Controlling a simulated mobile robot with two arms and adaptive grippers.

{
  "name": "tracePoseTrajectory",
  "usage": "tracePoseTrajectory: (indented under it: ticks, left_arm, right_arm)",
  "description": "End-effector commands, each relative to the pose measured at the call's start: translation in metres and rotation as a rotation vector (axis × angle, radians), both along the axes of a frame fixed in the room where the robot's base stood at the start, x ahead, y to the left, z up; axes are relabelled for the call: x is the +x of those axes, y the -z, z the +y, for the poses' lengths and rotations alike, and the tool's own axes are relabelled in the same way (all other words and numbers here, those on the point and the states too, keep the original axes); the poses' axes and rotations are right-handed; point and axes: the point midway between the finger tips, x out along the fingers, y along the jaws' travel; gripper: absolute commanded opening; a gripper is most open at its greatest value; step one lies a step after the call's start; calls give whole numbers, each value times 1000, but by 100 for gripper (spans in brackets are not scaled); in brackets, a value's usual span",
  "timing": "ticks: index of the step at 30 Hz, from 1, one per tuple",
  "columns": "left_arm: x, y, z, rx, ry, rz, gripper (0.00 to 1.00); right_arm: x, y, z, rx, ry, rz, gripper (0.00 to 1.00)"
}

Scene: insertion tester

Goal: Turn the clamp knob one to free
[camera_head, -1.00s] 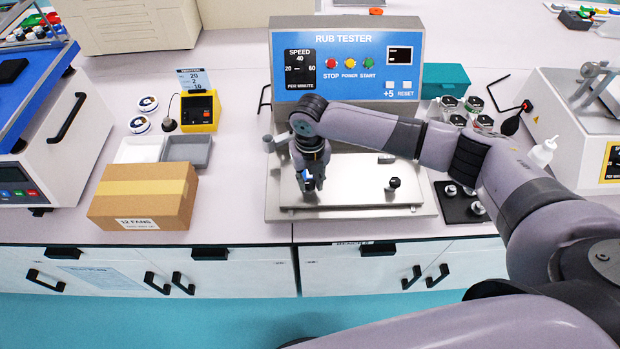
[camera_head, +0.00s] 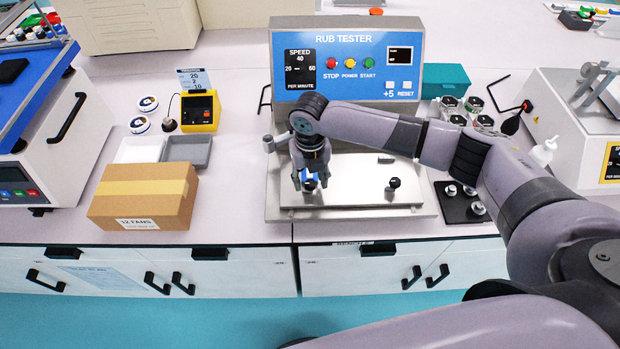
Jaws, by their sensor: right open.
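The rub tester (camera_head: 346,95) stands at the back centre with a blue front panel. Its metal bed plate (camera_head: 350,170) lies in front. One black clamp knob (camera_head: 393,184) stands on the right part of the plate. Another dark knob (camera_head: 309,185) shows at the left part, right under my right gripper (camera_head: 309,183). My right gripper points down over this left knob with its fingers open. The fingers partly hide the knob, and I cannot tell whether they touch it. My left gripper is not in view.
A cardboard box (camera_head: 144,197) stands left of the tester, with a white tray (camera_head: 139,150) and a grey tray (camera_head: 187,151) behind it. A black pad (camera_head: 459,207) with small metal pieces lies to the right.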

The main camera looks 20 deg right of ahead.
Motion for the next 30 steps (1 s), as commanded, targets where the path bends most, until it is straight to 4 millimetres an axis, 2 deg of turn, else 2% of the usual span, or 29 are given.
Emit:
tracePoseTrajectory:
  ticks: [15, 21, 30]
  left_arm:
    - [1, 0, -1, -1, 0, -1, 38]
    - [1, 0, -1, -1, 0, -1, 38]
    - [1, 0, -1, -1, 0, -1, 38]
  right_arm:
    - [1, -98, 0, 2, 0, -5, 44]
    - [1, -114, 0, 1, -1, -3, 44]
    - [1, -115, 0, 1, 0, -2, 44]
